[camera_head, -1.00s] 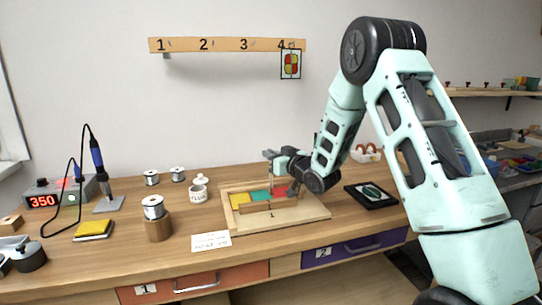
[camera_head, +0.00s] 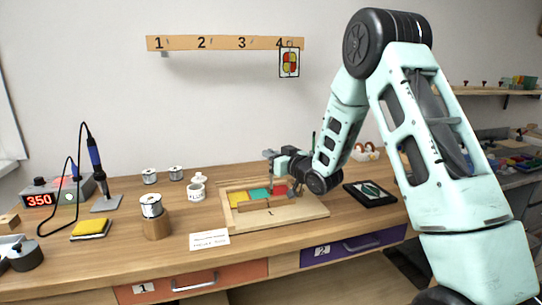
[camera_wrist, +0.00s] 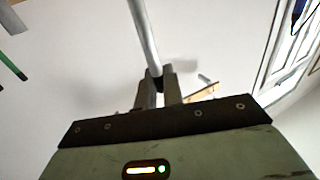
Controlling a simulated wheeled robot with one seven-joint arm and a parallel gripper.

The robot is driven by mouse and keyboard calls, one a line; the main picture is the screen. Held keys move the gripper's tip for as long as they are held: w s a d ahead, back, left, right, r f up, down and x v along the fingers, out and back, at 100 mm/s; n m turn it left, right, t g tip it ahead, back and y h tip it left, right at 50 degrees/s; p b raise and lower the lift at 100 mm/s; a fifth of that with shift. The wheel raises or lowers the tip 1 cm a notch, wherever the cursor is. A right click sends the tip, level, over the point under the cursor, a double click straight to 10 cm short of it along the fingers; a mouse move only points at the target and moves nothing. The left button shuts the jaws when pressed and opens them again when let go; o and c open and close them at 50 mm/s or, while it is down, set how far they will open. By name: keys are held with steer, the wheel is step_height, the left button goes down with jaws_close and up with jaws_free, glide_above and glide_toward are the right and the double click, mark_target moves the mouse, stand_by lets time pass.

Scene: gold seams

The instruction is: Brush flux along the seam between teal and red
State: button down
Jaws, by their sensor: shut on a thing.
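Yellow (camera_head: 239,199), teal (camera_head: 259,194) and red (camera_head: 280,190) glass pieces lie side by side in a light wooden tray (camera_head: 300,213). My gripper (camera_head: 270,157) is above the teal and red pieces. It is shut on a thin rod, the brush (camera_head: 271,178), which hangs down towards the teal-red boundary. Whether its tip touches the glass is too small to tell. In the wrist view, my gripper (camera_wrist: 158,90) pinches a grey rod (camera_wrist: 143,35). The white flux pot (camera_head: 196,191) stands left of the tray.
A solder spool on a wooden stand (camera_head: 155,218), a white card (camera_head: 209,239) and a soldering iron (camera_head: 97,165) are to the left. A dark framed panel (camera_head: 370,194) lies right of the tray. A pattern card (camera_head: 289,62) hangs above.

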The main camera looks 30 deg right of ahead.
steer(key=shift+s+a+b, duration=0.3)
steer(key=shift+s+b, duration=0.1)
steer(key=shift+s, duration=0.55)
steer(key=shift+s+a+b, duration=0.25)
steer(key=shift+s+b, duration=0.15)
steer(key=shift+s, duration=0.5)
stand_by(0.6)
step_height(320, 180, up, 6)
steer(key=p, duration=0.4)
stand_by(0.5)
stand_by(0.5)
